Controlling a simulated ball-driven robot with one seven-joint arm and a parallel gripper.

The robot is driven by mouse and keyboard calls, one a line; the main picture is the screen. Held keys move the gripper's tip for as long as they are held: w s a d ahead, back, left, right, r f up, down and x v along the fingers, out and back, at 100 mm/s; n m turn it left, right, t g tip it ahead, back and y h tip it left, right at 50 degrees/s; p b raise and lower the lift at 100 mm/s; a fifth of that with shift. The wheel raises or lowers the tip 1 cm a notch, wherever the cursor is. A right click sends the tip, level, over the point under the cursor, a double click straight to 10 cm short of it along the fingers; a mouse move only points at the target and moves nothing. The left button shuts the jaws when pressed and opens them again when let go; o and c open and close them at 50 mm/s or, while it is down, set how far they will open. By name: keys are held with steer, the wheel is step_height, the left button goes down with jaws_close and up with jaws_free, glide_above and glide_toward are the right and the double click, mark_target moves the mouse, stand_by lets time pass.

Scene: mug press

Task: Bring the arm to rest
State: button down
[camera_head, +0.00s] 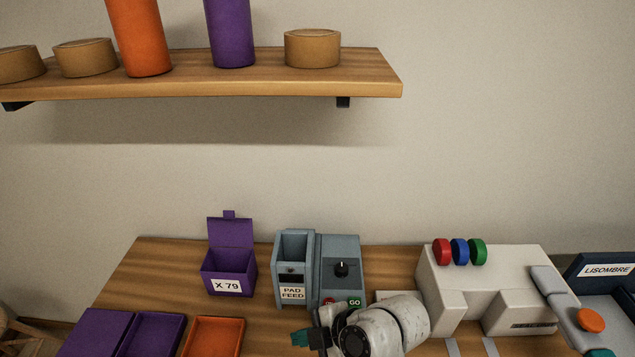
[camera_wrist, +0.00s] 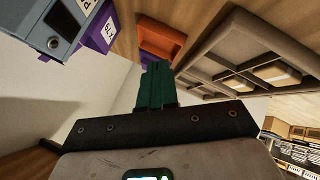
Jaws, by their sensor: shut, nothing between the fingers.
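My gripper (camera_head: 301,337) shows at the bottom middle of the head view, in front of the grey-blue pad feed machine (camera_head: 293,270). Its green fingers are together with nothing between them, as the wrist view also shows (camera_wrist: 155,85). The white arm behind it reaches in from the lower right and hides part of the table. The fingers appear apart from the objects around them, though their height above the table is hard to tell.
A purple open-lidded box (camera_head: 229,272) marked X 79 stands left of the feeder. Purple trays (camera_head: 153,335) and an orange tray (camera_head: 213,336) lie at the front left. A white machine (camera_head: 490,285) stands right. A wall shelf (camera_head: 200,78) holds cylinders and round tan containers.

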steer(key=s+d+f+m+h, duration=0.1)
steer(key=s+d+f+m, duration=0.2)
steer(key=d, duration=0.3)
steer(key=s+d+f+m+h, duration=0.2)
steer(key=s+d+f+m, duration=0.1)
steer(key=s+d+m, duration=0.1)
steer(key=s+d+f+m+h+b, duration=0.1)
steer(key=s+d+m, duration=0.3)
steer(key=d, duration=0.5)
steer(key=shift+d+f+m+h, duration=0.1)
steer(key=shift+f+m+h, duration=0.5)
steer(key=shift+f, duration=0.3)
steer(key=s+d+m, duration=0.2)
steer(key=s+d+f+m+h, duration=0.1)
steer(key=s+d, duration=0.1)
steer(key=s, duration=0.1)
steer(key=s+d+m+g+h, duration=0.1)
steer(key=s+d+m, duration=0.1)
steer(key=shift+s+d+f+m+b, duration=0.15)
steer(key=shift+f+m+b, duration=0.1)
steer(key=shift+m+b, duration=0.05)
steer(key=s+d+m, duration=0.1)
steer(key=s, duration=0.1)
steer(key=s+d+m+h, duration=0.1)
steer(key=s+m, duration=0.1)
steer(key=s+d+m+g, duration=0.1)
steer(key=s+m, duration=0.1)
steer(key=shift+s+d, duration=0.4)
